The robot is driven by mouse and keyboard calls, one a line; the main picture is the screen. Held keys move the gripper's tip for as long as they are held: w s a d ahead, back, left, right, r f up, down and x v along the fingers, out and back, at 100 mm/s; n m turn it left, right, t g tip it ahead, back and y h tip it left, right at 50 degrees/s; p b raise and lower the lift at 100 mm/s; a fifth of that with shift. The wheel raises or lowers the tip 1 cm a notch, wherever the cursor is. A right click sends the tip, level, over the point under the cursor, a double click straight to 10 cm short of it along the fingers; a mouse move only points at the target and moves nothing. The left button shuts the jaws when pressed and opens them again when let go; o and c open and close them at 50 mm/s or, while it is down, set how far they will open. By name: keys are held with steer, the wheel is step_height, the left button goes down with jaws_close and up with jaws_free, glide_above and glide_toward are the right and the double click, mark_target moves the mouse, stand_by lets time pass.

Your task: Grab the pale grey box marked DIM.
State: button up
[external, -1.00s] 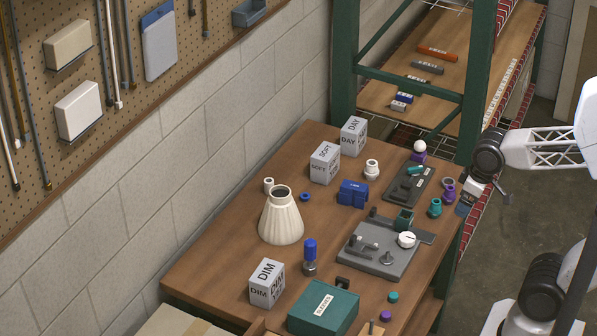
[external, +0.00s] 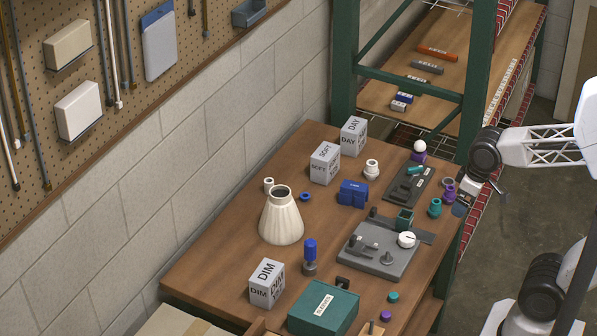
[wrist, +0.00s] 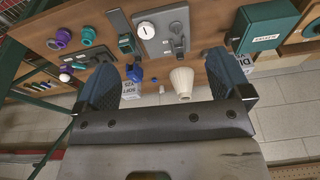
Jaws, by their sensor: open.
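The pale grey box marked DIM (external: 266,282) stands on the near left part of the wooden table, beside a green case. In the wrist view the DIM box (wrist: 243,61) shows at the right, partly hidden behind a finger. My gripper (external: 461,208) is at the table's right edge, well away from the DIM box. In the wrist view my gripper (wrist: 165,75) has its two blue fingers wide apart, with nothing held between them.
Similar grey boxes marked SOFT (external: 324,163) and DAY (external: 353,137) stand at the back. A cream ribbed shade (external: 281,218), a blue-topped part (external: 310,256), the green case (external: 323,309) and a grey fixture plate (external: 378,250) occupy the table. A green rack (external: 480,80) stands behind.

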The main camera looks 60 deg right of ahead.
steer(key=w+a+m+g+y, duration=0.2)
steer(key=w+a+m+y, duration=0.3)
steer(key=w, duration=0.6)
steer(key=m+g+y, duration=0.1)
steer(key=m+y, duration=0.7)
steer(key=m, duration=0.4)
glide_above(275, 262)
steer(key=d, duration=0.2)
step_height(275, 262, down, 15)
steer(key=shift+w, duration=0.3)
steer(key=shift+f, duration=3.45)
